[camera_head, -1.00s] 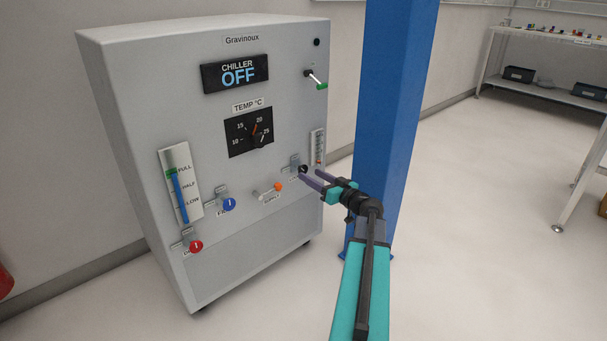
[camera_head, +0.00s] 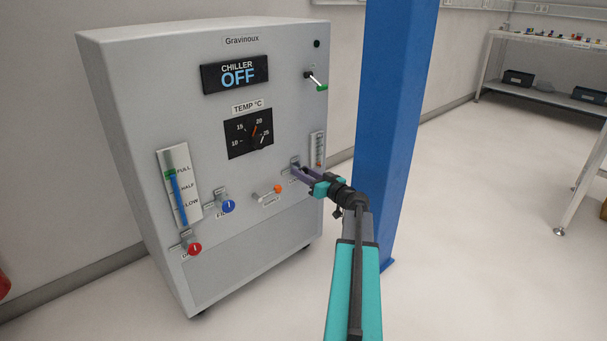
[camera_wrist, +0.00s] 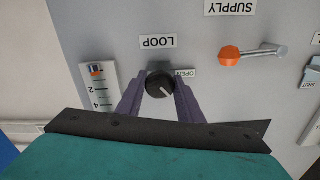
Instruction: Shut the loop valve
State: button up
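The loop valve's round black knob (camera_wrist: 160,84) shows in the wrist view near the LOOP label (camera_wrist: 158,42). That view is upside down. In the head view my gripper (camera_head: 297,169) reaches the lower right of the chiller front (camera_head: 215,270). There the fingers hide the knob.
The supply valve's orange-tipped lever (camera_head: 277,189) lies just left of my gripper. Blue fill (camera_head: 229,206) and red (camera_head: 194,249) knobs are farther left. A blue column (camera_head: 390,130) stands close to the right of my arm.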

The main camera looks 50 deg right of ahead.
jog(key=shift+c, duration=1.4)
jog(key=shift+a, duration=0.1)
jog(key=shift+m, duration=0.3)
jog(key=m, duration=0.3)
jog(key=shift+m+p, duration=0.5)
jog(key=shift+m, duration=1.5)
jog(key=o, duration=1.1)
jog(key=shift+c, duration=0.2)
